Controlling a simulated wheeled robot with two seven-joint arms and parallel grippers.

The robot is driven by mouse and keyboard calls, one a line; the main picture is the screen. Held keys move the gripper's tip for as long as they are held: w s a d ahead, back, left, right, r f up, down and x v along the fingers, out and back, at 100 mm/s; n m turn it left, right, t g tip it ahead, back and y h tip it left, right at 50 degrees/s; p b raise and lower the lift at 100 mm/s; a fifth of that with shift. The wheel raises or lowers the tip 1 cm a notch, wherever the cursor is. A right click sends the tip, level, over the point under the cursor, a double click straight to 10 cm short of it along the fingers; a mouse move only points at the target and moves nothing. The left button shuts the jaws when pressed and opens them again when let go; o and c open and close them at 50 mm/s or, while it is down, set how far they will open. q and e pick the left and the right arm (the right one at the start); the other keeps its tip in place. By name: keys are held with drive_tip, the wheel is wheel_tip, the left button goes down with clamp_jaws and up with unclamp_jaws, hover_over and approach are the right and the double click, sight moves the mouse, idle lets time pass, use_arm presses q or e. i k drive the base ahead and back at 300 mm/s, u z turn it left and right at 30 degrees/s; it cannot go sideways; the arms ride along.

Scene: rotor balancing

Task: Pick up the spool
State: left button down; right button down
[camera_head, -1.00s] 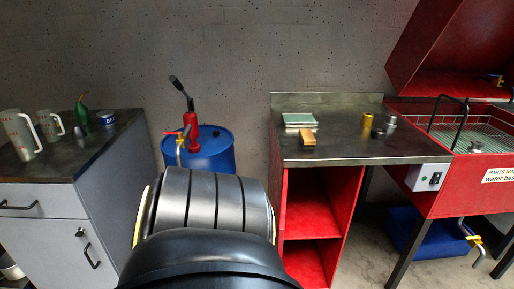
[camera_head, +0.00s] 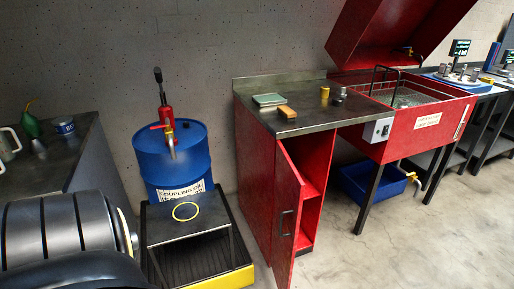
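I cannot tell for sure which thing is the spool. A small brass-coloured cylinder (camera_head: 325,92) stands on the metal top of the red cabinet (camera_head: 240,84), with small grey metal parts (camera_head: 339,96) beside it. More small metal parts (camera_head: 460,74) stand on a far bench at the right, too small to make out. Neither of my grippers is in view.
A blue drum (camera_head: 150,165) with a red pump stands on a yellow-edged black stand. The red cabinet's door (camera_head: 288,215) hangs open into the room. A red parts washer (camera_head: 425,125) stands right of it. The floor (camera_head: 400,245) at lower right is clear.

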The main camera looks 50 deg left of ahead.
sight(403, 102)
drive_tip(key=u, duration=1.4)
drive_tip(key=i, duration=1)
